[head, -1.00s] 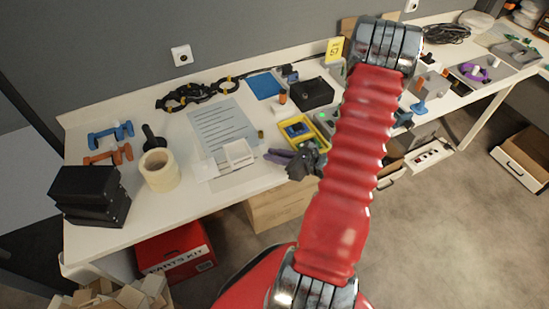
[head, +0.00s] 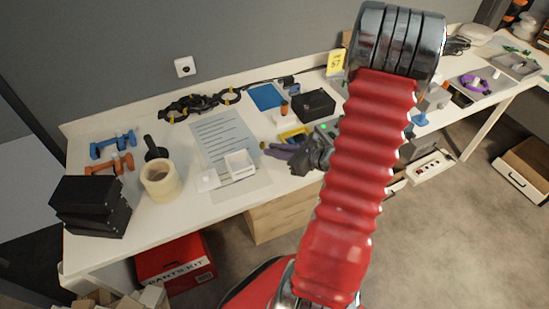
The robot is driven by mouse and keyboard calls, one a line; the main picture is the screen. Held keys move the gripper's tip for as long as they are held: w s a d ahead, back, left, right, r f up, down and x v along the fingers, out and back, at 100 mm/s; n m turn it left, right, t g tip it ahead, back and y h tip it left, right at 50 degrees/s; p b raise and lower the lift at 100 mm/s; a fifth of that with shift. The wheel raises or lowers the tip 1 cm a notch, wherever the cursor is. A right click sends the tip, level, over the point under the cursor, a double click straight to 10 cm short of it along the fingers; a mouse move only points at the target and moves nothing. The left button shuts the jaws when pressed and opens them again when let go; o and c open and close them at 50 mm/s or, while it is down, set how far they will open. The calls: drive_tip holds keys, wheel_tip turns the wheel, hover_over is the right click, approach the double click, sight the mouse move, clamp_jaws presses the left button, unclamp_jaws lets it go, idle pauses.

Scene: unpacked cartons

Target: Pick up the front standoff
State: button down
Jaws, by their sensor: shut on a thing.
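My gripper (head: 272,150), with purple fingers on a dark grey body, reaches left over the white table near its front edge. It is shut on a small brass-coloured piece, the front standoff (head: 263,145), which shows as a tiny spot at the fingertips. The fingers hide most of it. I cannot tell whether it still touches the table. My red arm covers part of the table to the right.
A white box (head: 239,163) and a printed sheet (head: 222,137) lie left of the gripper. A yellow tray (head: 293,134) is partly hidden behind it. A black box (head: 314,103) stands farther back. A tape roll (head: 160,180) and black cases (head: 92,207) stand at left.

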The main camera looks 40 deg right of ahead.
drive_tip(key=shift+r, duration=0.9)
